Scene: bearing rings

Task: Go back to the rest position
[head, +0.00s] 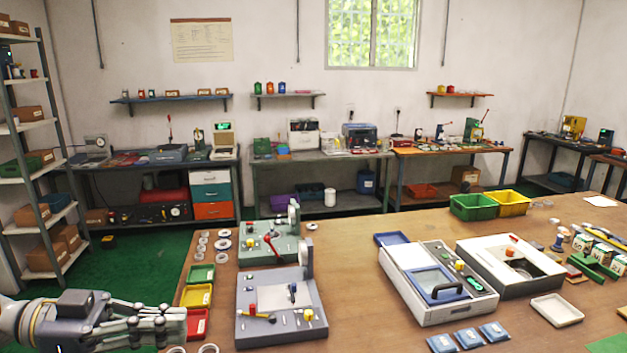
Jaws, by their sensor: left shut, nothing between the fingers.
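My left gripper (160,326) is at the lower left of the head view, beside the table's left edge. It points right, close to the red and yellow bins, and its fingers are shut with nothing between them. My right gripper is not in this view. Several bearing rings (222,244) lie on the wooden table (360,265) at its far left corner. More rings (208,349) lie at the near left edge, partly cut off by the frame.
Green, yellow (196,296) and red (197,323) bins line the table's left edge. A grey fixture (280,312) and a green fixture (268,250) stand right of them. A white lidded machine (437,283) stands mid-table. A shelf rack (40,150) stands far left.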

